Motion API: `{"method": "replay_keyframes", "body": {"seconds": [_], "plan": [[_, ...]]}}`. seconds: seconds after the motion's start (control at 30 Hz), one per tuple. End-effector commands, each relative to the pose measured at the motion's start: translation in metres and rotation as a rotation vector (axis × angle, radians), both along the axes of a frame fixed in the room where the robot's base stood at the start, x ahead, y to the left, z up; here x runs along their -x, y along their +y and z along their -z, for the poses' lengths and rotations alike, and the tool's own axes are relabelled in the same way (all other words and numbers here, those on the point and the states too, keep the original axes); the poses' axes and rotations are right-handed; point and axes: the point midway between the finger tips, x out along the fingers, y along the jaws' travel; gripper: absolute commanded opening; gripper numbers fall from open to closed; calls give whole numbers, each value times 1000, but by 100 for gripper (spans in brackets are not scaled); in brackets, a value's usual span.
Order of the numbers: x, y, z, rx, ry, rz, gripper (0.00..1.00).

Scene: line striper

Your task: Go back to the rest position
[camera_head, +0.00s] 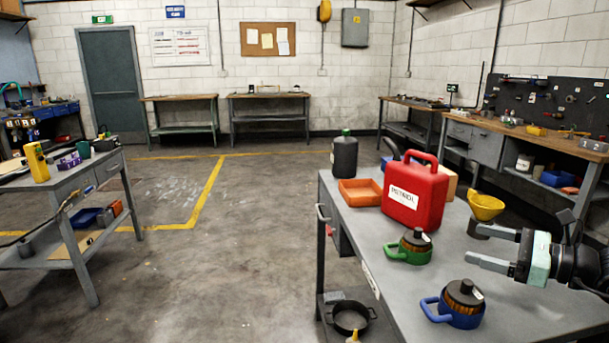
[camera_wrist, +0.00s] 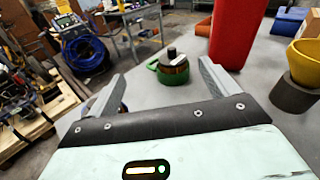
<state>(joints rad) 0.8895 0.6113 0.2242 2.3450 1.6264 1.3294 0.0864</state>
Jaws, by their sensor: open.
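My gripper (camera_head: 487,248) is at the right of the head view, above the grey workbench (camera_head: 550,300), with its fingers spread and nothing between them. In the wrist view my gripper (camera_wrist: 160,82) shows both fingers apart. Beyond them stands a green-handled pot with a dark lid (camera_wrist: 172,70), apart from the fingers. In the head view this green pot (camera_head: 409,248) is left of my gripper. A blue-handled pot (camera_head: 455,305) stands nearer, below my gripper.
A red petrol can (camera_head: 415,200), an orange tray (camera_head: 360,192), a dark bottle (camera_head: 344,157) and a yellow funnel (camera_head: 486,206) on a dark stand are on the same bench. A pan (camera_head: 351,318) is on its lower shelf. Open floor (camera_head: 250,265) lies to the left.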

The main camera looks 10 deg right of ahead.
Motion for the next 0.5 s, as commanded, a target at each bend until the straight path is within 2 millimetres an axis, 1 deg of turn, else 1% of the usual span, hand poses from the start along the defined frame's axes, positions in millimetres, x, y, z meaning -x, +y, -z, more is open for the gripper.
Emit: {"method": "replay_keyframes", "body": {"seconds": [0.03,0.07,0.17,0.27,0.3,0.37,0.4,0.47,0.5], "plan": [[2,18,-4,27,0,-60,86],[4,27,-5,43,1,-95,86],[15,65,-9,111,-2,-237,86],[36,115,-13,213,-15,-437,86],[49,137,-15,269,-26,-540,86],[73,169,-16,366,-53,-709,86],[91,187,-16,434,-78,-822,86],[118,209,-16,546,-127,-994,86],[136,220,-15,621,-166,-1105,86]]}}
